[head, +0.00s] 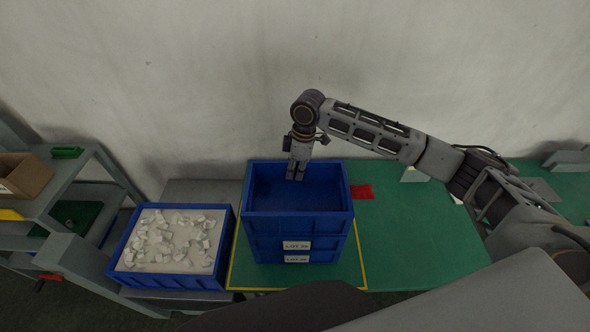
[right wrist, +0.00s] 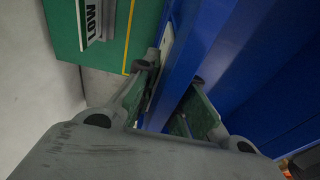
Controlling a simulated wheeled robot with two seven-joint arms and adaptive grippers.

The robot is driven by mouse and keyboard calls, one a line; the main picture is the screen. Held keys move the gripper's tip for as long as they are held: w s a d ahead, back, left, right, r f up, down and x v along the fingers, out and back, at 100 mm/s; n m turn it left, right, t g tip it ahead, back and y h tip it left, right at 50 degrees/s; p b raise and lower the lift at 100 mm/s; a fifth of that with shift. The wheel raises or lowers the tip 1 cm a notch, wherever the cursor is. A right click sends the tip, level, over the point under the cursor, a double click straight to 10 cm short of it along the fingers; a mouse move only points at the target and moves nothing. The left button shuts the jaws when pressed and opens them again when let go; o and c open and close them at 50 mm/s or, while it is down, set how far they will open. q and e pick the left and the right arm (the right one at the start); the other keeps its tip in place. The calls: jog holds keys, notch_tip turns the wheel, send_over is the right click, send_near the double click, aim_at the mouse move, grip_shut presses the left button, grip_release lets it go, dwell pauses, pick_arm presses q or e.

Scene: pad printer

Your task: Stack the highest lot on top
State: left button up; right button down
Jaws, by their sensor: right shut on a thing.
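Two blue bins are stacked inside a yellow outline on the green table. The upper bin (head: 335,224) looks empty and carries a white label (head: 297,245) reading LOT with a number too small to be sure of. The lower bin (head: 265,257) has a similar label (head: 297,259), also hard to read; its inside is hidden. My right gripper (head: 296,176) reaches down at the upper bin's back wall. In the right wrist view my right gripper (right wrist: 172,76) is shut on a blue bin wall (right wrist: 182,62), one finger on each side. My left gripper is not in view.
A blue tray of white pieces (head: 228,262) stands left of the stack. A grey shelf (head: 70,180) with a cardboard box (head: 24,175) is at far left. A red patch (head: 361,192) lies right of the stack. The green table (head: 420,245) is mostly clear there.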

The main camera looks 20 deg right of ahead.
jog(key=shift+f, duration=0.35)
dwell(0.3)
jog(key=c, duration=1.4)
grip_release()
jog(key=shift+r, duration=0.15)
jog(key=shift+s+d+r, duration=0.1)
jog(key=shift+d+r, duration=0.1)
jog(key=shift+r, duration=0.9)
jog(key=shift+w+d+r, duration=0.1)
jog(key=shift+d+r, duration=0.05)
jog(key=shift+r, duration=1)
jog(key=shift+s+d+r, duration=0.1)
jog(key=shift+d+r, duration=0.1)
jog(key=shift+r, duration=0.9)
jog(key=shift+r, duration=0.2)
jog(key=shift+r, duration=0.15)
jog(key=shift+r, duration=1.85)
jog(key=shift+s+f, duration=0.1)
